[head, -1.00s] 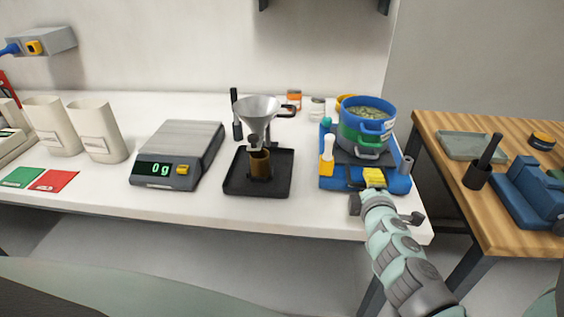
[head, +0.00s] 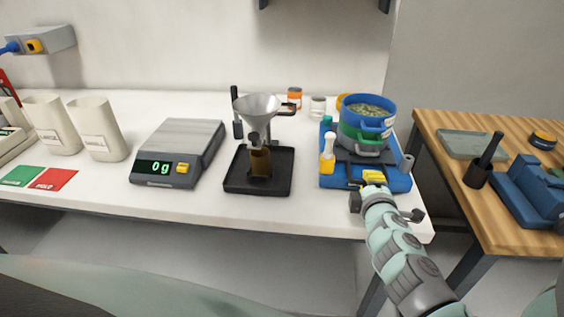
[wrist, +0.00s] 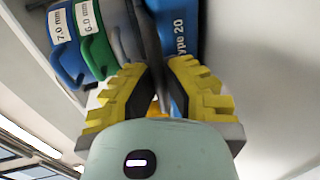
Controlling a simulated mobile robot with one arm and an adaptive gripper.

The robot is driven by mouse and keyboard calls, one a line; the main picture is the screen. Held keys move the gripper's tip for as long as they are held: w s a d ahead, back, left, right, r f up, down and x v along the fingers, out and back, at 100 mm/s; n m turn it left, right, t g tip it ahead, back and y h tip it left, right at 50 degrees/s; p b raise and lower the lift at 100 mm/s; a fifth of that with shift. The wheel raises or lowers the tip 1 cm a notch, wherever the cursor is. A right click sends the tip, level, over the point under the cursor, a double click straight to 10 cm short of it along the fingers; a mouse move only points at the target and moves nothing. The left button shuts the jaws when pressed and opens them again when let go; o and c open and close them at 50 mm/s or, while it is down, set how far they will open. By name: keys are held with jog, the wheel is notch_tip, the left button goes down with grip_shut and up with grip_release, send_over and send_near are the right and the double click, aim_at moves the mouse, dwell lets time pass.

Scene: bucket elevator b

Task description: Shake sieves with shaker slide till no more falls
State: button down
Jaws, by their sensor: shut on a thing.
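The sieve stack stands upright on the blue shaker (head: 405,184) at the right end of the white bench. Its blue top sieve (head: 350,112) holds greenish grains; a green sieve (head: 347,132) and a grey pan (head: 366,151) sit below. The wrist view shows the blue sieve labelled 7.0 mm (wrist: 62,27) and the green one 6.0 mm (wrist: 90,28). My gripper (head: 373,177), with yellow fingers, is at the shaker's front edge. It is shut on the slide's handle, a narrow dark bar (wrist: 150,50) mostly hidden between the fingers. Grains inside lower levels are hidden.
A black tray (head: 232,184) with a funnel (head: 256,108) over a brown cup stands left of the shaker. A scale (head: 180,150) reading 0 g is further left. A wooden table (head: 450,190) is right.

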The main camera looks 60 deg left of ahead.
jog(key=c, duration=1)
grip_release()
jog(key=v, duration=1.2)
jog(key=shift+r, duration=0.1)
